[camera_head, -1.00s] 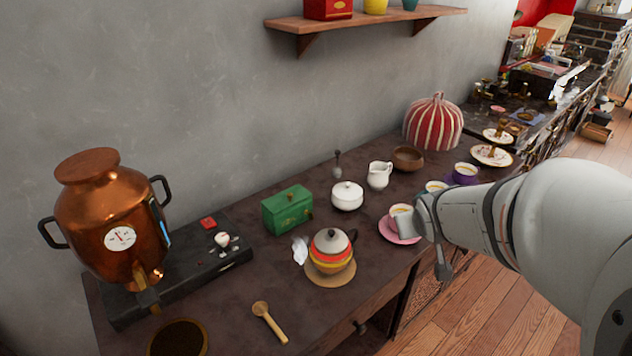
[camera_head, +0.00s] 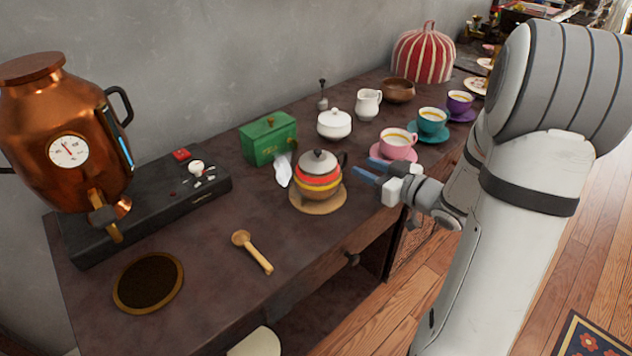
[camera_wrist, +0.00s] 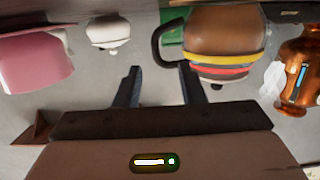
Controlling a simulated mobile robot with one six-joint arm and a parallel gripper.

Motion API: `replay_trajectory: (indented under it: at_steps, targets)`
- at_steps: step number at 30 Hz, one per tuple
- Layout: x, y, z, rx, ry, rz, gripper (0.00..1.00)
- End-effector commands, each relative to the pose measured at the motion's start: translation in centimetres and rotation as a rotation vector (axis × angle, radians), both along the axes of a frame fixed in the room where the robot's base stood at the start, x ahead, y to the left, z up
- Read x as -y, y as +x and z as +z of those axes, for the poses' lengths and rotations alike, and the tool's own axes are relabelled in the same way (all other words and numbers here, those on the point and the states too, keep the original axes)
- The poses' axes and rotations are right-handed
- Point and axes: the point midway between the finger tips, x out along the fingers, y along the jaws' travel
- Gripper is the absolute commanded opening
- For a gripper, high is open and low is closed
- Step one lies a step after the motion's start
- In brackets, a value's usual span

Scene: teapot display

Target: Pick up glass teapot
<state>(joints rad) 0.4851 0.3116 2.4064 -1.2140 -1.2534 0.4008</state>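The teapot (camera_head: 320,177) has a round body with red, yellow and orange bands, a grey lid, a pale spout at left and a dark handle at right. It stands upright on a round wooden mat (camera_head: 318,207). My gripper (camera_head: 366,172) is right of the teapot, near its handle side, with blue fingers apart and nothing between them. In the wrist view, which appears upside down, the teapot (camera_wrist: 220,45) is beyond the right finger of my open gripper (camera_wrist: 160,75). Its dark handle lies just beyond the fingertips, apparently not touched.
A pink cup (camera_head: 397,145) on a saucer stands just behind my gripper. A white lidded bowl (camera_head: 334,124) and a green box (camera_head: 268,140) stand behind the teapot. A wooden spoon (camera_head: 253,252) lies front left. A copper urn (camera_head: 65,125) stands at far left.

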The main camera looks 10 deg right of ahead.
Motion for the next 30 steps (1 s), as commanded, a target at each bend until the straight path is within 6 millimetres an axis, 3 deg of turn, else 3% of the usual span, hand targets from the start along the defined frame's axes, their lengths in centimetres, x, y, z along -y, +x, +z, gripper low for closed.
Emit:
replay_trajectory:
  at_steps: [12,20,30]
  targets:
    - [-2.7,4.5,-1.3,0.000,-0.002,-0.001,0.36]
    - [-2.8,4.8,-1.3,-0.001,-0.002,-0.004,0.36]
    - [-2.8,4.8,-1.3,0.000,-0.001,-0.005,0.10]
